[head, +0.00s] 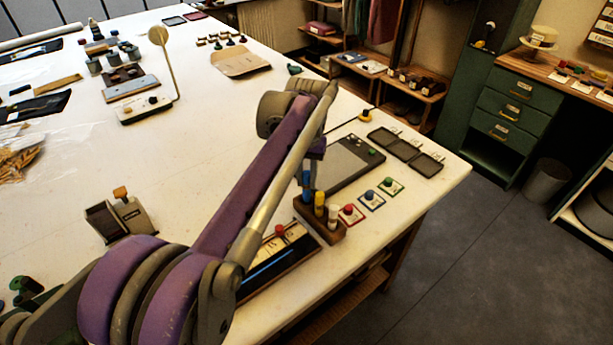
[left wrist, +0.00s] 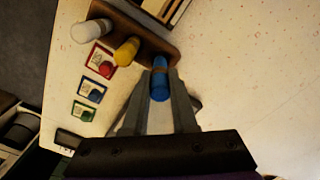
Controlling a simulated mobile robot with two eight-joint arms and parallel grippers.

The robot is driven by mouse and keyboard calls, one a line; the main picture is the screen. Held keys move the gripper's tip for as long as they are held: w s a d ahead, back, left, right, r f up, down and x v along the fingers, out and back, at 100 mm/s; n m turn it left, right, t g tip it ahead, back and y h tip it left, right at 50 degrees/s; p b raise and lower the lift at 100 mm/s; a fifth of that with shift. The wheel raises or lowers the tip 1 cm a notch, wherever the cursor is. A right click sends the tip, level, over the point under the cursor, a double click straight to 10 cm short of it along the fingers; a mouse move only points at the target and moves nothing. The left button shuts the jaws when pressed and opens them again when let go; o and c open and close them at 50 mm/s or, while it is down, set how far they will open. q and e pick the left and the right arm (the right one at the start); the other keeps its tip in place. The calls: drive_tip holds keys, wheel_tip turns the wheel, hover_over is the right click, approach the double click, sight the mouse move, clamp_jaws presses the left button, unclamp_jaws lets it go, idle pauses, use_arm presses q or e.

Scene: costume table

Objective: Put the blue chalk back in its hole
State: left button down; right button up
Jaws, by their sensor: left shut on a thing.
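The blue chalk (head: 307,184) (left wrist: 160,84) is held between the fingers of my left gripper (head: 309,170) (left wrist: 161,98), which is shut on it. The chalk is at the far end of a brown wooden block (head: 326,234) (left wrist: 147,35). Its lower end is hidden, so I cannot tell whether it is in the hole or just above. A yellow chalk (head: 320,203) (left wrist: 127,51) and a white chalk (head: 332,216) (left wrist: 92,31) stand upright in the block. My right gripper is not in view.
Red (head: 350,214), blue (head: 372,199) and green (head: 390,186) knobs on cards lie right of the block. A slate-like board (head: 350,165) lies behind it, and a dark-framed tray (head: 272,270) in front.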

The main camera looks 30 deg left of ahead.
use_arm(q)
drive_tip(key=shift+f+b, duration=0.6)
drive_tip(key=shift+f, duration=0.8)
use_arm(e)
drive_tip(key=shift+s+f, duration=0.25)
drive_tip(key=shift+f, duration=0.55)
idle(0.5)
use_arm(q)
drive_tip(key=c, duration=0.6)
unclamp_jaws()
drive_tip(key=shift+r, duration=0.15)
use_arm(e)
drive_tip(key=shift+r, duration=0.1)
use_arm(q)
drive_tip(key=shift+r+p, duration=2.05)
drive_tip(key=shift+r, duration=1.35)
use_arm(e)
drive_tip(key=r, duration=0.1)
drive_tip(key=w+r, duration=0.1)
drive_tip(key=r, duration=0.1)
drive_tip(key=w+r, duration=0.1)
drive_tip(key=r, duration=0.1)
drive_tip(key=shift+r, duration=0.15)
use_arm(q)
drive_tip(key=shift+f, duration=0.1)
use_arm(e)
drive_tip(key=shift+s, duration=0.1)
